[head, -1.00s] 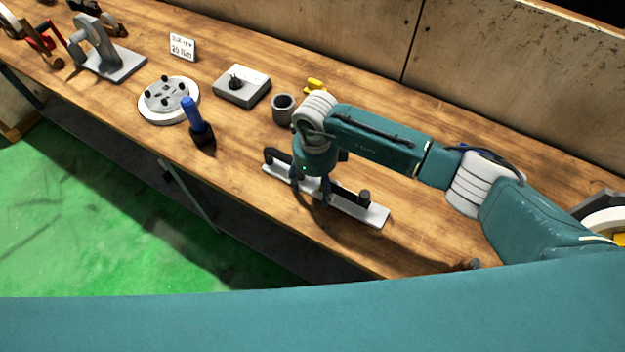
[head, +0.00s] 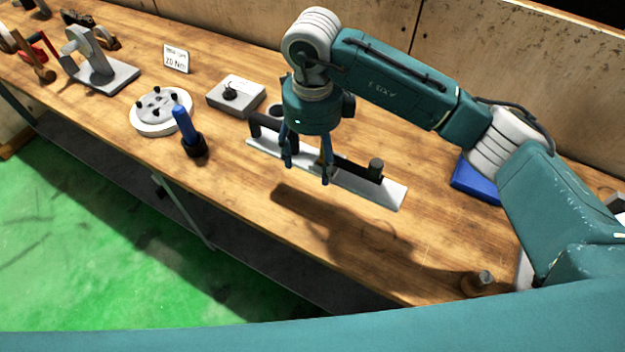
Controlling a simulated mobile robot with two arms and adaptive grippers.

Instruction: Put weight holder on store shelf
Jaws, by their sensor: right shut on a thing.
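The long, flat pale bar with dark upright parts, which I take to be the weight holder (head: 388,193), is in the head view, right of the middle. My right gripper (head: 306,172) points down and is shut on it near its middle. The weight holder is held above the workbench, with its shadow lying apart from it on the wood. The fingers hide part of the weight holder. My left gripper is not in view. I cannot make out a store shelf.
On the wooden workbench (head: 240,195) are a blue-handled tool (head: 184,125), a round white fixture (head: 160,110), a grey box with a knob (head: 236,96), a small sign (head: 176,58) and a blue thing (head: 475,180). A small dark cylinder (head: 478,283) stands near the front edge.

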